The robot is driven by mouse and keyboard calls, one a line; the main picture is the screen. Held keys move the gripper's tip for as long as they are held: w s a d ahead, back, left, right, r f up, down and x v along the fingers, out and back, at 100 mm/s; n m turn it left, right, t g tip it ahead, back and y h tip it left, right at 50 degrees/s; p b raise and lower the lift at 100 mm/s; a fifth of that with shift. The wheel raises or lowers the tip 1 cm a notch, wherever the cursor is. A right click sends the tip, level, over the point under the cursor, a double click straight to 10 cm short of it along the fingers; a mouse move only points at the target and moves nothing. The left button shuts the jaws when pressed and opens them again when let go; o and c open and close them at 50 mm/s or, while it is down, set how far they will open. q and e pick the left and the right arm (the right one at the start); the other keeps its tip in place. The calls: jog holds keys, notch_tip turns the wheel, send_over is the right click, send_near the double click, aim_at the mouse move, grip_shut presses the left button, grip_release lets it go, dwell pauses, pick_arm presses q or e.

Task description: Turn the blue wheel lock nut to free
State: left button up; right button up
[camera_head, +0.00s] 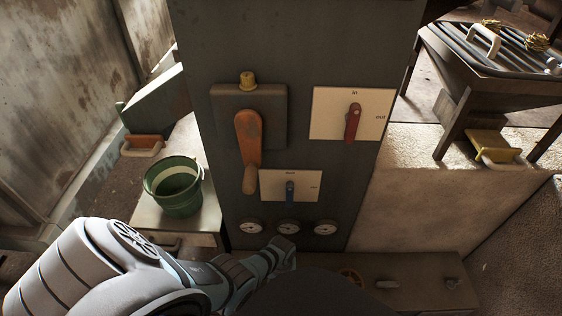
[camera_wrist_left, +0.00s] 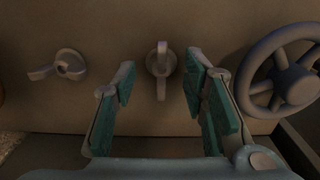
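The only blue handle I see is a small lever (camera_head: 290,190) on a white plate low on the dark column in the head view; I cannot tell whether it belongs to the wheel lock nut. My left gripper (camera_head: 283,248) is just below the gauges. In the left wrist view my left gripper (camera_wrist_left: 160,68) is open, its teal-padded fingers spread either side of a grey winged handle (camera_wrist_left: 162,58) on a brown panel. The handle stands upright, apparently untouched. A grey spoked wheel (camera_wrist_left: 284,80) is right of the fingers. My right gripper is not in view.
A red lever (camera_head: 352,122) on an in/out plate and an orange crank (camera_head: 249,140) are on the column above. A second grey winged handle (camera_wrist_left: 68,66) is at left in the wrist view. A green bucket (camera_head: 174,186) stands left. A grill table (camera_head: 490,70) is at right.

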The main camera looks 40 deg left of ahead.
pick_arm(q)
notch_tip(320, 180, up, 11)
jog(key=shift+r, duration=0.15)
jog(key=shift+s, duration=0.1)
dwell(0.4)
